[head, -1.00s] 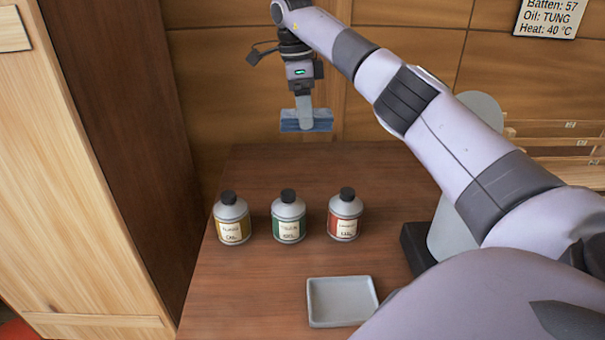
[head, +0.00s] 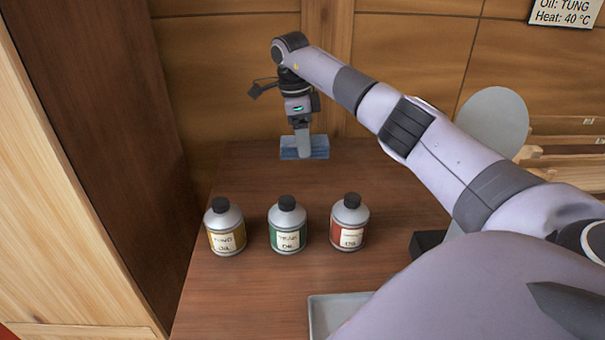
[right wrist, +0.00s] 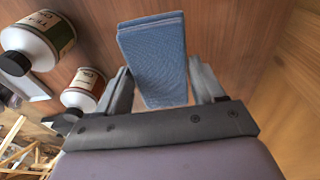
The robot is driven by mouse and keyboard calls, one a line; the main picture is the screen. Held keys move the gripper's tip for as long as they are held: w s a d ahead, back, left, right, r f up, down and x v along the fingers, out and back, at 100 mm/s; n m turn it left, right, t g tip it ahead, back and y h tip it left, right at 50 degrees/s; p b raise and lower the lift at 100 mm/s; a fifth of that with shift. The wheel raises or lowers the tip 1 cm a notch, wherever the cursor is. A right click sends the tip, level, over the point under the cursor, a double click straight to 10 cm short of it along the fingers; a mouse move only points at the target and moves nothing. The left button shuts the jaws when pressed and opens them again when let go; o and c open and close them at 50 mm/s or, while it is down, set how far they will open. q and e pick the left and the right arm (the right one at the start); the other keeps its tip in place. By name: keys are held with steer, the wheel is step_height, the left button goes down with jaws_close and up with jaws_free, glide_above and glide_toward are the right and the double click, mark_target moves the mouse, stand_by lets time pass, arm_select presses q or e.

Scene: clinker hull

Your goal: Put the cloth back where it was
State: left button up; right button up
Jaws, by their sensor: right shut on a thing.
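The folded blue cloth (head: 318,147) is between the fingers of my right gripper (head: 303,148), over the back of the wooden bench behind the bottles. In the right wrist view the cloth (right wrist: 155,60) stands out between the two fingers of the right gripper (right wrist: 158,82), with brown wood behind it. I cannot tell whether the cloth touches the bench. A grey tray (head: 318,312) lies at the front of the bench, partly hidden by my right arm. My left gripper is not in view.
Three oil bottles stand in a row: tung with a yellow label (head: 226,237), teak with a green label (head: 288,238), and one with a red label (head: 349,235). A wood-panelled wall (head: 220,70) is behind.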

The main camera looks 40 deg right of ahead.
step_height(320, 180, down, 10)
steer(key=shift+r, duration=0.2)
steer(key=shift+f, duration=0.1)
steer(key=o, duration=1)
steer(key=r, duration=0.8)
steer(key=w+a+r, duration=0.1)
steer(key=r, duration=0.3)
steer(key=shift+r, duration=0.1)
steer(key=shift+a, duration=0.1)
